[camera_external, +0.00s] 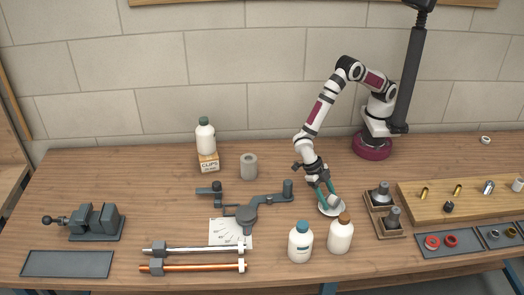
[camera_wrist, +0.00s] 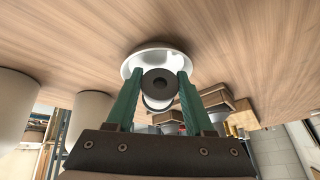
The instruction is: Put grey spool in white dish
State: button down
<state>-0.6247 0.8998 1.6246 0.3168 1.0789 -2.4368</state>
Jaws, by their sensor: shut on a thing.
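The white dish (camera_external: 330,211) lies on the bench below my gripper (camera_external: 328,193). In the wrist view the dish (camera_wrist: 134,62) shows behind the fingers. My gripper (camera_wrist: 158,92), with two teal fingers, is shut on the grey spool (camera_wrist: 159,77), a dark round end with a hole. The spool appears in front of the dish, over its middle; I cannot tell whether it touches the dish. In the external view the fingers and wrist mostly hide the spool.
A wooden holder with grey cones (camera_external: 384,213) is just right. A grey hollow cylinder (camera_external: 248,167) and a dark jointed bracket (camera_external: 246,214) stand left.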

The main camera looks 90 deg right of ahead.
jog(key=shift+c, duration=1)
grip_release()
jog(key=shift+r, duration=0.15)
notch_tip(320, 180, up, 7)
jog(key=shift+f, duration=0.15)
